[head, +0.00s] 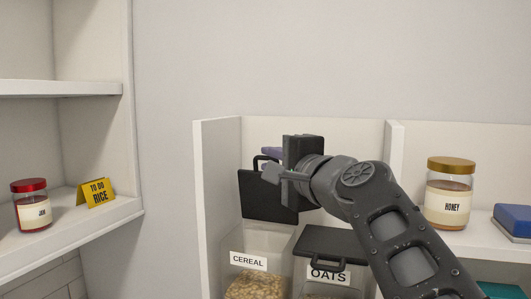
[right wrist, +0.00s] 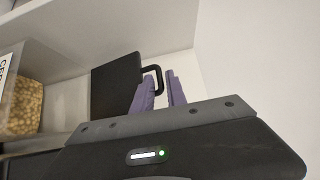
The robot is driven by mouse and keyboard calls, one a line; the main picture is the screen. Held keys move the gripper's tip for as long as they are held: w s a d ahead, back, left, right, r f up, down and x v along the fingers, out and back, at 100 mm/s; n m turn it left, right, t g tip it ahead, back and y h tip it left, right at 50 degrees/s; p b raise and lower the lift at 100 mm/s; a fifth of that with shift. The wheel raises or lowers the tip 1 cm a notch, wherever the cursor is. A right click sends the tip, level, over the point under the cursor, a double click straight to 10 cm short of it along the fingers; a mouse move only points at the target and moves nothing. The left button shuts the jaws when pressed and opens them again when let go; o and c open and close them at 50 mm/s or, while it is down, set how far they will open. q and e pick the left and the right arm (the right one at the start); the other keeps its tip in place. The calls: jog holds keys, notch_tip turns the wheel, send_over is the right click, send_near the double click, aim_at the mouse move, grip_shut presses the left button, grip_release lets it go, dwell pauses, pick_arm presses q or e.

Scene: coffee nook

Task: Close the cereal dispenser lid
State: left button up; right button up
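The cereal dispenser (head: 283,241) is a clear bin labelled CEREAL with cereal inside. Its black lid (head: 262,197) stands raised at the back, so the bin is open on top. The lid also shows in the right wrist view (right wrist: 112,92), with its loop handle (right wrist: 158,70) pointing toward my fingers. My right gripper (right wrist: 162,84) has two purple fingers a small gap apart. The handle's end appears in or beside this gap; contact cannot be made out. In the head view the right gripper (head: 270,153) is at the lid's upper edge, partly hidden by its own body. My left gripper is not in view.
The oats bin (head: 329,275) stands just right with its black lid down. A honey jar (head: 449,192) and a blue box (head: 513,219) are farther right. A left shelf holds a jam jar (head: 31,205) and a yellow sign (head: 96,192). White side panels flank the bins.

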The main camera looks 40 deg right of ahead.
jog(key=shift+w+d, duration=0.15)
jog(key=shift+w, duration=0.6)
jog(key=shift+w+d, duration=0.1)
jog(key=shift+w, duration=0.6)
jog(key=shift+c, duration=0.6)
grip_shut()
